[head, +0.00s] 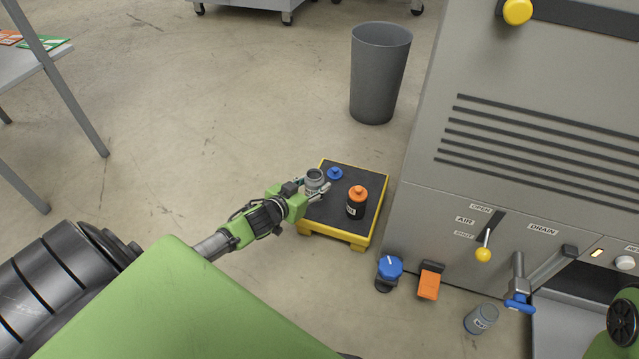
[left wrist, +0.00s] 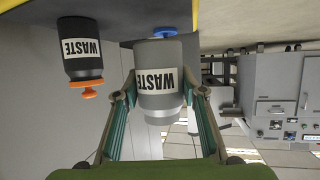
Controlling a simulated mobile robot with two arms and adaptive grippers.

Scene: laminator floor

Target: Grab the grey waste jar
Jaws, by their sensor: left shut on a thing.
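The grey waste jar (head: 314,177) is at the left side of a low black-topped stand with yellow edges (head: 338,232). It has no lid on it. My left gripper (head: 315,188) is shut on it, one finger on each side. In the left wrist view, which looks upside down, the jar (left wrist: 160,85) sits between the fingers with its WASTE label showing. I cannot tell whether its base touches the stand. My right gripper is not in view.
A black jar with an orange cap (head: 357,203) and a blue lid (head: 335,173) are on the stand close by. A grey bin (head: 379,75) stands behind.

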